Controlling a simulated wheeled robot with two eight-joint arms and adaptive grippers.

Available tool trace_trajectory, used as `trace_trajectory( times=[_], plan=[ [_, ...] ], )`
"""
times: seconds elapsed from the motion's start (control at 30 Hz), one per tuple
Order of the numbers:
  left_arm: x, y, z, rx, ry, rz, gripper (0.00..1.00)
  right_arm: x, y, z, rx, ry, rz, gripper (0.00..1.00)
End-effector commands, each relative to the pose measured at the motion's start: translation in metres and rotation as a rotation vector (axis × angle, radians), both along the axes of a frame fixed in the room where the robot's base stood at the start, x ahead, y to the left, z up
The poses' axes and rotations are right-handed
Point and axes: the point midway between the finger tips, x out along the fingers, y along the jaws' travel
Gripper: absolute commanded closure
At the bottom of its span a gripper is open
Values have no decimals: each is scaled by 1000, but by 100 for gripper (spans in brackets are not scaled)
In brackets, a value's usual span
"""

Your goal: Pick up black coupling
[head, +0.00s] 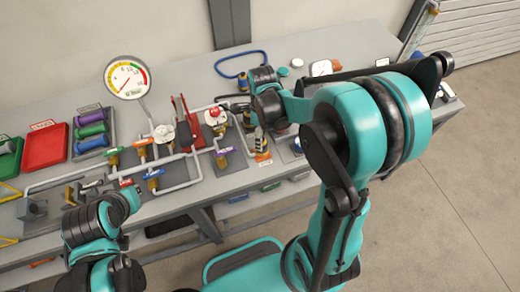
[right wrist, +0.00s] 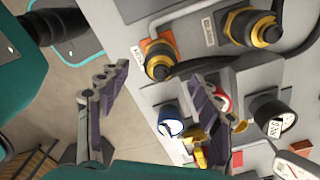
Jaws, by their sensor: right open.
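Two black couplings with yellow rings show in the right wrist view. One (right wrist: 158,62) stands beside an orange tag, and the other (right wrist: 252,27) is at the top right with a white label. A black hose runs close to both. I cannot tell which is the task's coupling. My right gripper (right wrist: 163,88) is open, with its fingers spread and nothing between them; the coupling by the orange tag lies beyond the gap. In the head view the right wrist hangs over the bench and hides part of this area. My left arm (head: 95,225) is at the bench's front left; its fingers cannot be made out.
A dial gauge (head: 127,77) stands at the back of the bench. Grey pipes with coloured valve handles fill the middle. A red tray (head: 45,147) and a rack with purple and green cylinders (head: 91,131) are at left. A blue hose loop (head: 240,62) lies behind.

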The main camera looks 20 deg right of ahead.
Motion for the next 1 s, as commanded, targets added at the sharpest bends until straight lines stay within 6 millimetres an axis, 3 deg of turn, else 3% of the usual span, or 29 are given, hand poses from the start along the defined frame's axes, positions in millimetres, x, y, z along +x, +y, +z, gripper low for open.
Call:
trace_trajectory(
  times=[0.03,0.2,0.47,0.5,0.7,0.73,1.0],
  plan=[
    [0,0,-7,0,0,0,100,1,0,-12,0,0,1,35],
    [0,0,-13,0,0,0,100,2,0,-33,-1,-1,1,35],
    [0,0,-13,0,0,0,100,1,0,-35,0,-1,2,35],
    [0,0,-13,0,0,0,100,1,0,-35,0,-1,2,38],
    [0,0,-13,0,0,0,100,1,0,-35,0,-1,2,91],
    [0,0,-13,0,0,0,100,1,0,-35,0,-1,2,95],
    [0,0,-13,0,0,0,100,1,0,-35,-1,-1,2,95]
  ],
)
